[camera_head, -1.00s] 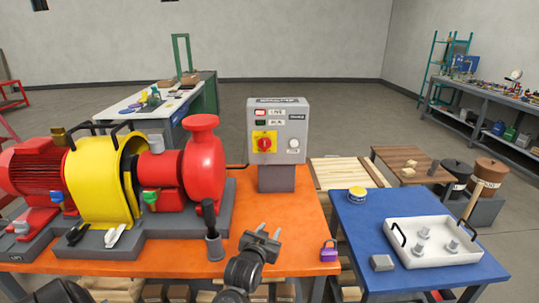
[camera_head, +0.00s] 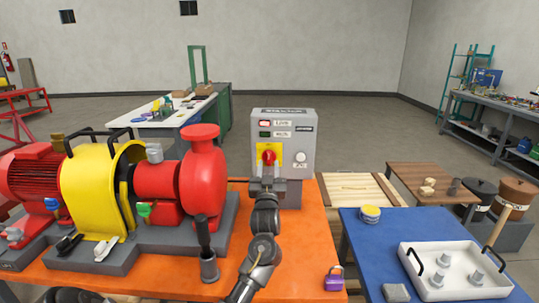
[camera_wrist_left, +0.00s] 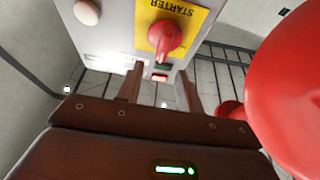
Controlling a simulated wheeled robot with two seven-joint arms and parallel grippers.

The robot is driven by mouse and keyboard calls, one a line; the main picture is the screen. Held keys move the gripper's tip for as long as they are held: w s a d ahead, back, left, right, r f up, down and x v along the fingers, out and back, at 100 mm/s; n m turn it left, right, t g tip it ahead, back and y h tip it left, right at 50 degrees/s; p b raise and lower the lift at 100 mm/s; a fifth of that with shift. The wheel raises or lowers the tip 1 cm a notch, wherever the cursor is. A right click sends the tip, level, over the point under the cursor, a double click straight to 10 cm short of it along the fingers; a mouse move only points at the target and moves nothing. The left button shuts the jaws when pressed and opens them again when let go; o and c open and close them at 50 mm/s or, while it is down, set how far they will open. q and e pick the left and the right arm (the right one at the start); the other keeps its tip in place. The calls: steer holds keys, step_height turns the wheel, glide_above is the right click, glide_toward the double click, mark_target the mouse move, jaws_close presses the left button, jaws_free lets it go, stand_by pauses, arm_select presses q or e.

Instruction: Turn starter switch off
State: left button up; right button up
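The grey starter box (camera_head: 301,140) stands at the back of the orange bench. Its red rotary switch (camera_head: 267,153) sits on a yellow plate; the switch also shows in the left wrist view (camera_wrist_left: 164,40), its handle roughly vertical there. A red lamp (camera_head: 265,123) labelled LIVE appears lit, and the green lamp (camera_head: 265,134) below it looks dark. My left gripper (camera_head: 266,178) is just in front of and below the switch. In the left wrist view its two fingers (camera_wrist_left: 164,88) are apart with nothing between them. My right gripper is not in view.
The red pump (camera_head: 203,170) stands close to the left of my left gripper; red metal fills the right side of the wrist view. A grey upright handle (camera_head: 205,250) and a purple padlock (camera_head: 334,279) are on the bench. A blue table (camera_head: 375,240) with a white tray is at right.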

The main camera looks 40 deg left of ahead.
mark_target(269, 155)
arm_select(q)
steer(key=x, duration=0.4)
steer(key=shift+r+p, duration=0.2)
steer(key=shift+p, duration=0.2)
steer(key=shift+w+a+r, duration=0.1)
steer(key=shift+w+a, duration=0.3)
steer(key=shift+w, duration=0.05)
jaws_close()
